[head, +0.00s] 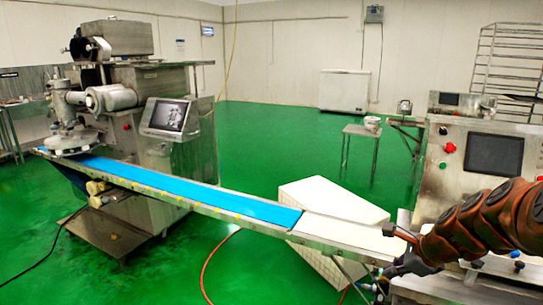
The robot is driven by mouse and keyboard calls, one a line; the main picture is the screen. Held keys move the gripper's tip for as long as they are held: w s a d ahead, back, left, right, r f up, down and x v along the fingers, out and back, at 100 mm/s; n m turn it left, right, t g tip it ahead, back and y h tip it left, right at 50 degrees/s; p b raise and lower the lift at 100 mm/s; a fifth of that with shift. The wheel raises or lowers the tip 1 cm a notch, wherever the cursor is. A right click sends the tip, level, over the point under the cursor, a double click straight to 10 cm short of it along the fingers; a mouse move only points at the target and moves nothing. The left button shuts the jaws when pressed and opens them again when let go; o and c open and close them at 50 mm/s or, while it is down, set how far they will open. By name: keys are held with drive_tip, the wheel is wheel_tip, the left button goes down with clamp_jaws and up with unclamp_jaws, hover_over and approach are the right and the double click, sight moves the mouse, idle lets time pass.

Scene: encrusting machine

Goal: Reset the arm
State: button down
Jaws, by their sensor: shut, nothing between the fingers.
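My arm, with its orange-brown links, reaches in from the right edge. My gripper (383,279) is at its lower left end, in front of the far end of the conveyor and low in the view. It is small and dark here, and the fingers are shut with nothing visible held. The encrusting machine (150,125) stands at the left with a small screen (169,117) on its front. A blue conveyor belt (190,184) runs from it toward the lower right, ending at a pale belt section (345,230).
A second steel machine (462,165) with a dark screen and red and green buttons stands close behind my arm. A white box (335,197) is beside the conveyor. A small table (361,132), a white chest (344,90) and a rack (508,70) stand farther back. Green floor between is open.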

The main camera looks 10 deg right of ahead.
drive_tip(key=s+a+r+n+g+p, duration=0.1)
drive_tip(key=s+a+n+g, duration=0.1)
drive_tip(key=s+a+n, duration=0.45)
drive_tip(key=s+a+r+n+g+p, duration=0.1)
drive_tip(key=s+a+n+g+p, duration=0.2)
drive_tip(key=a+n, duration=0.6)
drive_tip(key=s+a+n+g+h, duration=0.1)
drive_tip(key=s+a+n, duration=0.1)
drive_tip(key=s+n, duration=0.3)
drive_tip(key=s+a+r+n+g+h+p, duration=0.1)
drive_tip(key=s+a+n+g, duration=0.1)
drive_tip(key=s, duration=0.9)
drive_tip(key=a+n, duration=0.1)
drive_tip(key=n, duration=0.1)
drive_tip(key=shift+s+a+r+n, duration=0.15)
drive_tip(key=shift+a+r+n, duration=0.05)
drive_tip(key=shift+a+n, duration=0.15)
drive_tip(key=shift+d, duration=0.1)
